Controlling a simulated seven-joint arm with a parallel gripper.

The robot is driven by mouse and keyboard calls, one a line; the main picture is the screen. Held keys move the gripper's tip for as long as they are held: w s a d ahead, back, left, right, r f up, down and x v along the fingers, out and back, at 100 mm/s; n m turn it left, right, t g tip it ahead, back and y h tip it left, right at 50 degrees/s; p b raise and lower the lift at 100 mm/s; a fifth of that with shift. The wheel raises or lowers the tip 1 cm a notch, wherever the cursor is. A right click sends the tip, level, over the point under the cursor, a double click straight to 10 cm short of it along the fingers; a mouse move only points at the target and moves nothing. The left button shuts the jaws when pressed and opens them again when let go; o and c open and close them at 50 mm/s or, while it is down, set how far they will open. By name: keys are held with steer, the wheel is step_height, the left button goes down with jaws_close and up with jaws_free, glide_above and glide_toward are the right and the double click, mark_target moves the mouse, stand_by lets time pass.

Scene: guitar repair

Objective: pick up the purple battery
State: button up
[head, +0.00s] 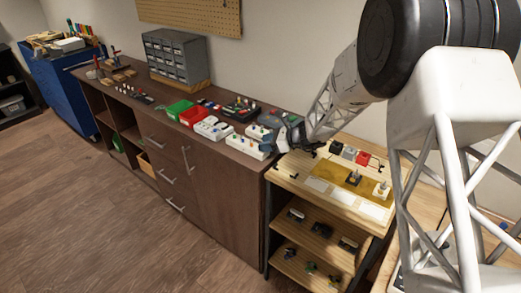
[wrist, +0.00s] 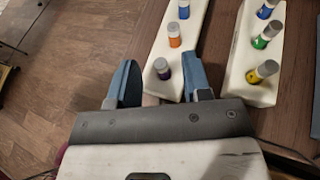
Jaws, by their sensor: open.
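The purple battery (wrist: 162,70) has a grey top and stands upright near the close end of a white holder (wrist: 192,28) in the wrist view. My gripper (wrist: 158,64) is open, with one blue finger left of the purple battery and one right of it. Whether the fingers are level with the battery or above it I cannot tell. In the head view my gripper (head: 284,142) is over the right end of the dark brown cabinet top, and the purple battery cannot be made out there.
An orange battery (wrist: 174,36) and a blue battery (wrist: 183,9) stand in the same holder. A second white holder (wrist: 245,36) on the right bears blue, green and yellow batteries. Red (head: 193,116) and green bins stand left on the cabinet (head: 215,150). A wooden workbench (head: 290,168) adjoins it.

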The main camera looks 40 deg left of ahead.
steer(key=shift+x, duration=0.75)
jaws_close()
